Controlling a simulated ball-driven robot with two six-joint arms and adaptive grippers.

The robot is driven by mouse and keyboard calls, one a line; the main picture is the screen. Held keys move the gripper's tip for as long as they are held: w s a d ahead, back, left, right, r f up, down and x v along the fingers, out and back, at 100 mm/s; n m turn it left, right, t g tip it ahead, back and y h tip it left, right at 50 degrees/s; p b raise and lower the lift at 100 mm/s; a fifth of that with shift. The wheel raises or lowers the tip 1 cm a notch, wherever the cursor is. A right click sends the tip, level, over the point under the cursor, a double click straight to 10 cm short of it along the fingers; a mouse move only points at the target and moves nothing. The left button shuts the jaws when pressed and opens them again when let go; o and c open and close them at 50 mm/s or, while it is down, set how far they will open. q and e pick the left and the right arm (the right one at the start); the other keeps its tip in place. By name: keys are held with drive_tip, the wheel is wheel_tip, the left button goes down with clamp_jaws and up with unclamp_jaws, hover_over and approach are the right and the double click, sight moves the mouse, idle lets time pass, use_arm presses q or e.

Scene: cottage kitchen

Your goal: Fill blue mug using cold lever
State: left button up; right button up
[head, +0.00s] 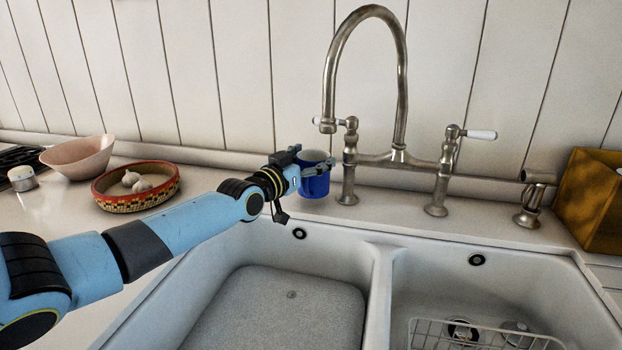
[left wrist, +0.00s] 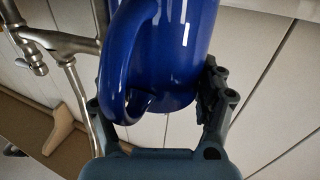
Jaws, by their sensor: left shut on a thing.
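The blue mug (head: 315,184) is upright behind the left basin, just left of the tap. It also shows large in the left wrist view (left wrist: 178,50), with its handle between the fingers. My left gripper (head: 302,165) is shut on the mug, one finger on each side of it. The bridge tap (head: 398,158) has a tall curved spout. Its spout end (head: 328,124) is above and slightly right of the mug. A white-tipped lever (head: 480,134) points right on the right post. The left lever (head: 345,122) is partly behind the spout end. My right gripper is not in view.
A double white sink (head: 380,290) fills the front, with a wire rack (head: 480,335) in the right basin. A patterned bowl with garlic (head: 112,207) and a pink bowl (head: 78,157) stand at left. A side sprayer (head: 530,200) and a wooden box (head: 592,205) stand at right.

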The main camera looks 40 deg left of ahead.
sight(313, 187)
use_arm(q)
drive_tip(key=shift+f+b, duration=0.6)
drive_tip(key=shift+f, duration=0.55)
drive_tip(key=shift+f, duration=0.2)
drive_tip(key=o, duration=1.4)
